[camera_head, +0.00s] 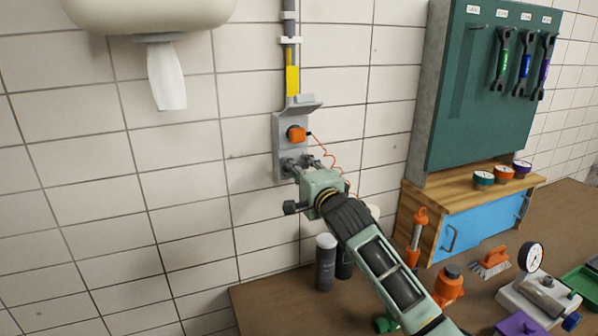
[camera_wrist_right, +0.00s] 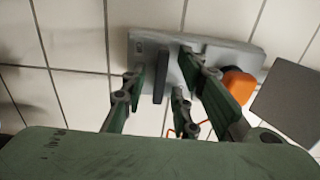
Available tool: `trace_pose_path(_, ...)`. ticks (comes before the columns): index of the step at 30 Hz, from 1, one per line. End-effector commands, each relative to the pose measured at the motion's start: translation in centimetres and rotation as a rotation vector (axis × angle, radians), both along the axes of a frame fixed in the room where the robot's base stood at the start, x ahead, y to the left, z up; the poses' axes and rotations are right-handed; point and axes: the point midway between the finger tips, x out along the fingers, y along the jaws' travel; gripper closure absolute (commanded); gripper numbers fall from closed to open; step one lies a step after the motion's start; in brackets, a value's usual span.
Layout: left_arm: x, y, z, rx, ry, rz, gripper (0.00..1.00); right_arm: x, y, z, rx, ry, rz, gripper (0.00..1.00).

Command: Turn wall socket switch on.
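The grey wall socket box (camera_head: 281,133) is mounted on the white tiled wall, with an orange plug (camera_head: 296,134) in it under a raised grey lid (camera_head: 300,106). My right gripper (camera_head: 298,165) is at the lower part of the box and hides that part in the head view. In the right wrist view the socket plate (camera_wrist_right: 205,52) and orange plug (camera_wrist_right: 240,86) show ahead. A dark upright switch lever (camera_wrist_right: 161,84) stands between the two spread fingers of my right gripper (camera_wrist_right: 163,70), with gaps visible on both sides. My left gripper is not in view.
A thin orange cord (camera_head: 327,152) runs from the plug behind my right gripper. Below is a brown bench (camera_head: 275,303) with dark canisters (camera_head: 325,262), an orange brush (camera_head: 492,261) and a gauge (camera_head: 530,257).

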Motion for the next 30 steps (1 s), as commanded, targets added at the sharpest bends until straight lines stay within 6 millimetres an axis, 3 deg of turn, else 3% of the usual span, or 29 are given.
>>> trace_pose_path(9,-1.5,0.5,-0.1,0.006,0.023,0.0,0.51,0.0,0.0,0.0,0.0,0.0,0.0,1.0)
trace_pose_path(22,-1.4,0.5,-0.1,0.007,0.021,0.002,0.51,0.0,0.0,-0.1,-0.027,-0.009,0.0,1.0)
trace_pose_path(30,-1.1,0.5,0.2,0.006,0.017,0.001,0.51,0.0,0.0,-0.1,-0.162,-0.064,0.001,1.0)
